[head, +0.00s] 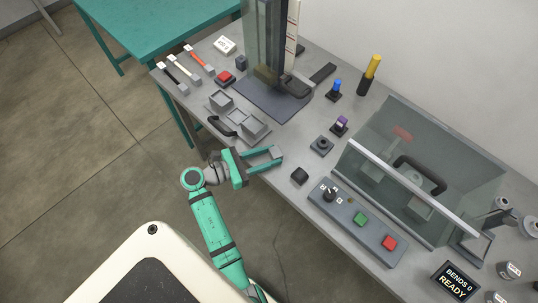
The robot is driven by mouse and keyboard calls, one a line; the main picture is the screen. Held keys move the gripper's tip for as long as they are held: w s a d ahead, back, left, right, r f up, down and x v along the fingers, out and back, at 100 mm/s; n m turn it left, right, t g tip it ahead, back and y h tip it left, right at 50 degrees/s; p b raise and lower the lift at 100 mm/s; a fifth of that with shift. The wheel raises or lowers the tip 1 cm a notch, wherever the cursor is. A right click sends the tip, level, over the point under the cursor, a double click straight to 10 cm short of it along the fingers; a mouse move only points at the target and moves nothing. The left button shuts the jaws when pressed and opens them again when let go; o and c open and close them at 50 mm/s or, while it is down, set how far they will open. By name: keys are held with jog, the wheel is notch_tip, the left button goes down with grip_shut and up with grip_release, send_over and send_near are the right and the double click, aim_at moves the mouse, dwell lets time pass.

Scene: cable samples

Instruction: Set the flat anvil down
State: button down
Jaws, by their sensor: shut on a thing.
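My gripper (277,154) is over the front edge of the grey workbench (282,192), to the right of a grey holder with blocks. Its two green fingers are apart, shut on a grey piece, taken as the flat anvil (262,158). The piece is small and close in colour to the bench, so its outline is hard to make out. I cannot tell whether it touches the bench. The grey holder (237,116) has raised blocks at its two ends and a lower middle part.
A control panel (358,219) with a knob and buttons lies further right, before a clear-walled guard (420,165). A tall clear-shielded stand (268,50) is behind.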

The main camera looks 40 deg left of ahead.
jog(key=c, duration=1.2)
grip_release()
jog(key=shift+r, duration=0.1)
jog(key=shift+s+r, duration=0.15)
jog(key=v, duration=1.2)
